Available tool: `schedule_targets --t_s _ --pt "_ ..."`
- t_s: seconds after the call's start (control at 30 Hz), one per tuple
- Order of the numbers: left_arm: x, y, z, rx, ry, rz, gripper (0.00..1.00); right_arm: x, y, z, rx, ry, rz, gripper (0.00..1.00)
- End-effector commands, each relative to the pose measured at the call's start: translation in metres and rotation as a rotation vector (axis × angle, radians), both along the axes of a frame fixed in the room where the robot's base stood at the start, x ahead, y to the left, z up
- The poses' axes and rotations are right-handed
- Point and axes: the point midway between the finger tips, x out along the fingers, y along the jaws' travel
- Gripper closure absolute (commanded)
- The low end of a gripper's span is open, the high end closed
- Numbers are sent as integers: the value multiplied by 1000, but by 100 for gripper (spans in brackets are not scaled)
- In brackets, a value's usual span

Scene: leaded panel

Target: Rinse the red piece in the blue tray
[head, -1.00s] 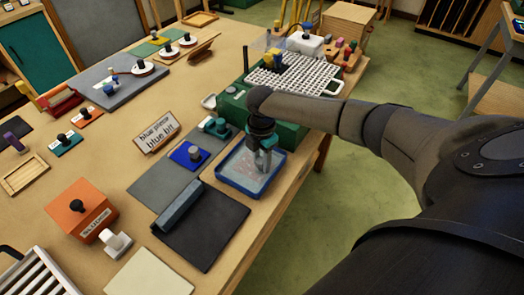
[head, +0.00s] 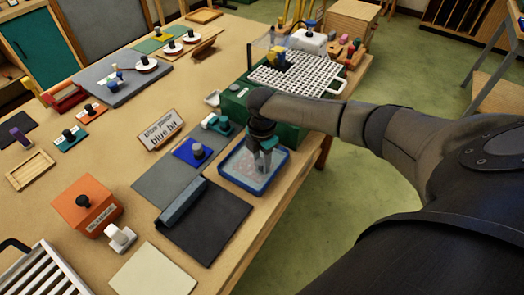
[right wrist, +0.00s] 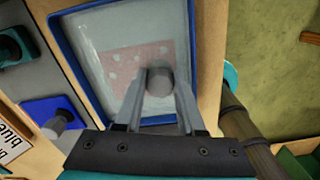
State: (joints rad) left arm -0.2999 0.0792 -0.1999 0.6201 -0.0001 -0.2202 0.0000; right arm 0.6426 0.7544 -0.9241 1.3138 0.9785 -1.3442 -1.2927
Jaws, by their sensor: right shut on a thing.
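The blue tray (head: 231,178) stands near the table's right edge, with pale, clear-looking liquid in it. The red piece (right wrist: 127,62) shows in the right wrist view as a pinkish, white-spotted patch inside the tray, seemingly under the liquid. A grey knob (right wrist: 160,78) stands over its near right part. My right gripper (head: 266,164) points down into the tray, and in the right wrist view its fingers (right wrist: 160,88) are shut on the grey knob. The piece's near edge is partly hidden by the fingers. My left gripper is not in view.
A blue piece with a grey knob (head: 185,156) lies left of the tray on a grey mat (head: 160,185). A dark mat (head: 210,225) lies in front. A green box (head: 285,135) with a white grid (head: 290,78) stands behind. A "blue piece, blue bit" sign (head: 160,131) stands left.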

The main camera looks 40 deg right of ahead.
Motion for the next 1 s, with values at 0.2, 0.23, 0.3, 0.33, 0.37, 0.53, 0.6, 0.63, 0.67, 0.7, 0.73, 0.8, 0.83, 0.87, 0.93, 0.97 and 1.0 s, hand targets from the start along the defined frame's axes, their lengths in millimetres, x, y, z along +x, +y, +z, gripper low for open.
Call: schedule_targets --t_s 0.2,0.23,0.3,0.33,0.37,0.53,0.6,0.63,0.67,0.7,0.73,0.8,0.83,0.87,0.93,0.97,1.0 --pt "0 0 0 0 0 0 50 1 -3 0 0 0 -1 100" --pt "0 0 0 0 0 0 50 2 -3 0 0 -1 -1 100" --pt "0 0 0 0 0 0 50 2 -4 0 0 0 -2 100" --pt "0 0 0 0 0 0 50 2 -5 0 0 0 -2 100" --pt "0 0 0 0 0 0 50 2 -5 0 0 0 -2 100" --pt "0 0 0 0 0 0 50 3 -7 0 0 0 -1 100" --pt "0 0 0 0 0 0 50 3 -7 0 0 0 -1 100" --pt "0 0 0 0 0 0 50 3 -7 0 0 0 0 100" --pt "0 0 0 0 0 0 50 3 -7 0 0 0 0 100" --pt "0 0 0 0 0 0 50 3 -7 0 0 0 0 100" --pt "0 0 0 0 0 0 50 3 -7 0 0 0 0 100" --pt "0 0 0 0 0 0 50 3 -7 0 0 0 0 100" --pt "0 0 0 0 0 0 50 3 -7 0 0 0 0 100" --pt "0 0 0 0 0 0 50 3 -7 0 0 0 0 100" --pt "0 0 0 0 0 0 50 3 -7 0 0 0 0 100" --pt "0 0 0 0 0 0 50 3 -7 0 0 0 0 100" --pt "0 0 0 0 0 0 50 3 -7 0 0 0 -1 100"
